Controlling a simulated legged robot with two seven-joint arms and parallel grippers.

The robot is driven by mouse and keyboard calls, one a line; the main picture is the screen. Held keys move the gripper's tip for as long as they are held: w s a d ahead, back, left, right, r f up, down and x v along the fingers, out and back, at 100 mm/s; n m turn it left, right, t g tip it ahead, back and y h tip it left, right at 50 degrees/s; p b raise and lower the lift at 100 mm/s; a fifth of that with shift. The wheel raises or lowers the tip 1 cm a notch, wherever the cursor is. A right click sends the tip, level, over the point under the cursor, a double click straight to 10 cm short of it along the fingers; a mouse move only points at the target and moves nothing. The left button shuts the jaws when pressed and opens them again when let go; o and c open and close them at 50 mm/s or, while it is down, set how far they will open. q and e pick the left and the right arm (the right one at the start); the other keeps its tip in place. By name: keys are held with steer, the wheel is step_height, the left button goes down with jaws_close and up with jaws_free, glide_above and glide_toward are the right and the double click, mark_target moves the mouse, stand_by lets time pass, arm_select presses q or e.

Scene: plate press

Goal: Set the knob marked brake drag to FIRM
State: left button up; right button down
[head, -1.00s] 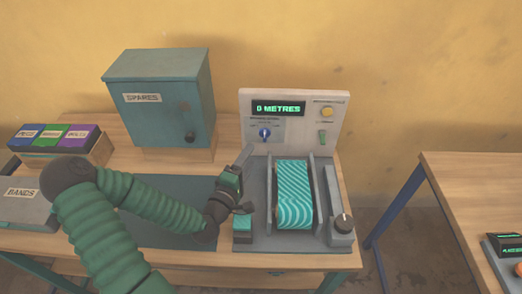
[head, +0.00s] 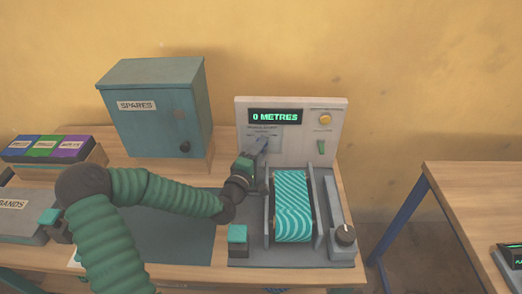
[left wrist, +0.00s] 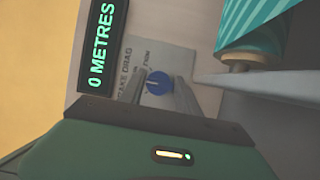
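The blue brake drag knob (left wrist: 158,83) sits on a pale label plate (left wrist: 172,58) in the left wrist view, with a light pointer line on it. The words on the plate appear sideways and are partly covered, so I cannot read the knob's setting. My left gripper (left wrist: 158,92) has one finger on each side of the knob, apart from each other; firm contact is not clear. In the head view my left gripper (head: 260,147) is at the panel (head: 290,105) and hides most of the knob. My right gripper is not in view.
The display (head: 276,116) reads 0 METRES. A yellow button (head: 325,118) and green switch (head: 321,147) are right of it. The SPARES cabinet (head: 155,125) stands left.

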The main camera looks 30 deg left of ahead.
arm_select(q)
steer(key=shift+a+f, duration=0.1)
steer(key=shift+a, duration=0.15)
jaws_close()
steer(key=shift+w+r+m+g+y+p, duration=0.2)
steer(key=shift+m+g+p, duration=0.45)
steer(key=shift+m+p, duration=0.7)
steer(key=shift+s+r+m+g+y+p, duration=0.2)
steer(key=shift+m+g+p, duration=0.4)
steer(key=shift+m+p, duration=0.75)
steer(key=shift+w+r+m+g+y+p, duration=0.1)
steer(key=shift+m+g+y+p, duration=0.2)
steer(key=shift+m+g+p, duration=0.7)
steer(key=shift+m+t+p, duration=0.3)
steer(key=shift+t+p, duration=0.05)
steer(key=shift+p, duration=0.2)
